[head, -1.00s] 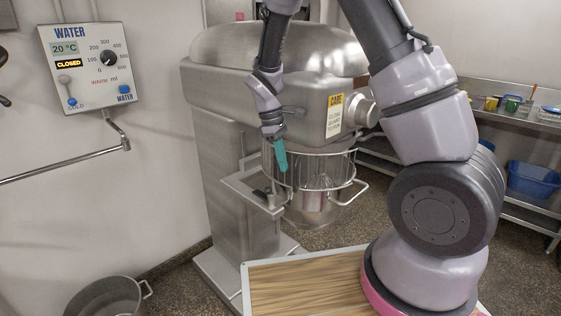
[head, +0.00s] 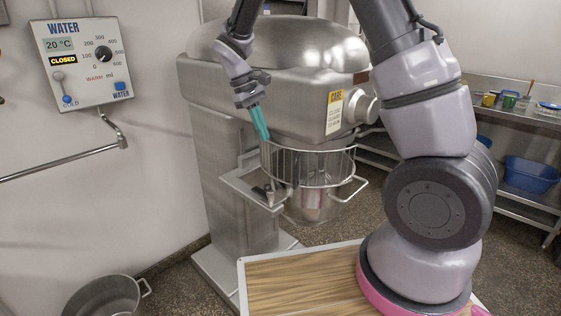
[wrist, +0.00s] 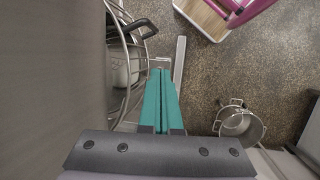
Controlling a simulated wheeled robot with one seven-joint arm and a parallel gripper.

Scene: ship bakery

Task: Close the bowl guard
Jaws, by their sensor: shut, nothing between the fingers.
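The bowl guard (head: 309,166) is a round wire cage under the mixer head, with vertical bars across its front and a looped handle at its lower right. Part of its curved wires also shows in the wrist view (wrist: 146,68) at upper left. The metal bowl (head: 310,210) hangs below it. My gripper (head: 267,138) has teal fingers, shut and empty, pointing down at the guard's upper left edge. In the wrist view my gripper (wrist: 160,72) lies just right of the guard wires. I cannot tell if it touches them.
The mixer (head: 270,75) stands behind with a yellow caution label. A wood-topped table (head: 300,283) is in front. A steel pot (head: 105,297) stands on the floor at lower left. A water panel (head: 82,65) and a rail are on the left wall.

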